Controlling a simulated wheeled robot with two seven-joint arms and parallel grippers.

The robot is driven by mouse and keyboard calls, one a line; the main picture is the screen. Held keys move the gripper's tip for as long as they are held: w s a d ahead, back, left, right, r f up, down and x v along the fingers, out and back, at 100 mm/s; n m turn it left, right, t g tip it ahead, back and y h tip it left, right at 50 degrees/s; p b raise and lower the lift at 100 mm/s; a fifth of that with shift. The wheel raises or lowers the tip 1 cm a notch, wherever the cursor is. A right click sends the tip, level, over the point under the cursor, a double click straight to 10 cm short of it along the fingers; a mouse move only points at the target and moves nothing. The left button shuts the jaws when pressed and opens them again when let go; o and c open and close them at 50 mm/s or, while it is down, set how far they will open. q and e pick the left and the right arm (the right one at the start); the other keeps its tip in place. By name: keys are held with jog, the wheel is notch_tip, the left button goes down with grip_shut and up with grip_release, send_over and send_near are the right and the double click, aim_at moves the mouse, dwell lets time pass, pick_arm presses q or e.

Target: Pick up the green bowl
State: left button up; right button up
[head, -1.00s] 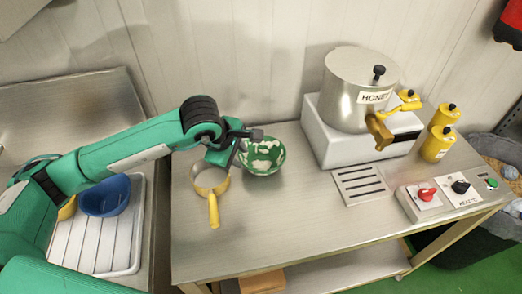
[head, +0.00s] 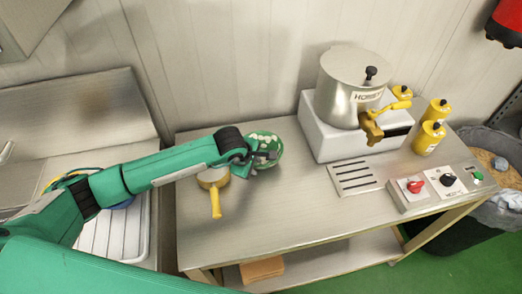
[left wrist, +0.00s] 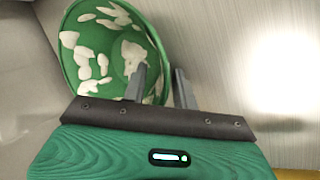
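The green bowl (head: 265,140), with white patches, is at the back left of the steel table in the head view and looks tilted. My left gripper (head: 265,158) is at its near side and hides part of it. In the left wrist view, the bowl (left wrist: 85,40) opens toward the camera. The gripper's fingers (left wrist: 160,85) are close together, one inside the bowl and one outside its wall, which lies between them. They look shut on this wall. Whether the bowl is clear of the table cannot be told. My right gripper is not in view.
A honey pot (head: 350,90) on a white base stands to the right, with yellow jars (head: 430,135) and a control box (head: 438,187). The table's front middle (head: 290,215) is clear.

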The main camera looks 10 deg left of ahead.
pick_arm(q)
jog(key=shift+f, duration=0.2)
grip_shut()
